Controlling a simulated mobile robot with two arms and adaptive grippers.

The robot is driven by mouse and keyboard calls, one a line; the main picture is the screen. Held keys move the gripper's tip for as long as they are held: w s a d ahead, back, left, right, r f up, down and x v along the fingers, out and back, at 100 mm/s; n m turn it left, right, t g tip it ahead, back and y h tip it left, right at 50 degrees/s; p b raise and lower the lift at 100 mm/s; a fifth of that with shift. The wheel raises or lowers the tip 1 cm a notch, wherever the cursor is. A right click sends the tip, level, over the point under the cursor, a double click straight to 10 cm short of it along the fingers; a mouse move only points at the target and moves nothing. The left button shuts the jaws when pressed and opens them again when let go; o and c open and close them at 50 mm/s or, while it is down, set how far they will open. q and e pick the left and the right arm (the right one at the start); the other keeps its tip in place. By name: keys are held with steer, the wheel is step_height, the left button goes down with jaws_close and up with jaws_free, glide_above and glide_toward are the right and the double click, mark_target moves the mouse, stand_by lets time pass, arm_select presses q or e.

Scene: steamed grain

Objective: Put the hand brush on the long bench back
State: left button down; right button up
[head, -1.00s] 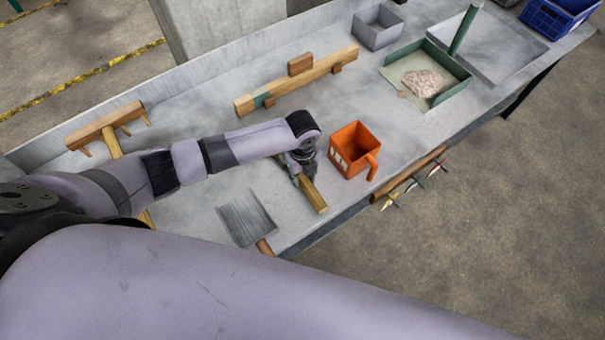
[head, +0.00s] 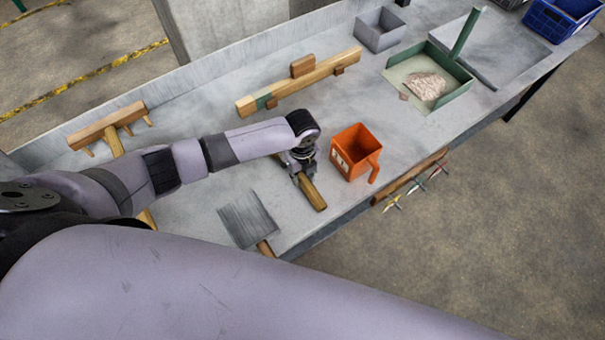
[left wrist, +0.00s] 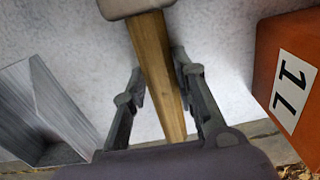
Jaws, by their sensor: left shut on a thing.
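The hand brush shows in the head view as a wooden handle (head: 313,193) low over the front part of the long bench (head: 395,145). My left gripper (head: 299,175) is shut on this handle. In the left wrist view the handle (left wrist: 157,70) runs between the two fingers (left wrist: 160,85), with a grey block-like head (left wrist: 133,6) at the top edge. In the head view the gripper hides the head of the brush. I cannot tell whether the brush touches the bench top. My right gripper is not in view.
An orange scoop (head: 351,150) stands close right of the brush. A grey scraper (head: 245,218) lies left of it. Behind are a wooden bar (head: 310,80) and a rake-like tool (head: 105,127). A green dustpan (head: 455,68) stands further right. Bare bench lies between.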

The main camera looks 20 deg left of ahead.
arm_select(q)
steer(key=shift+f, duration=0.3)
steer(key=c, duration=1.2)
jaws_free()
step_height(320, 180, up, 12)
steer(key=shift+r, duration=0.1)
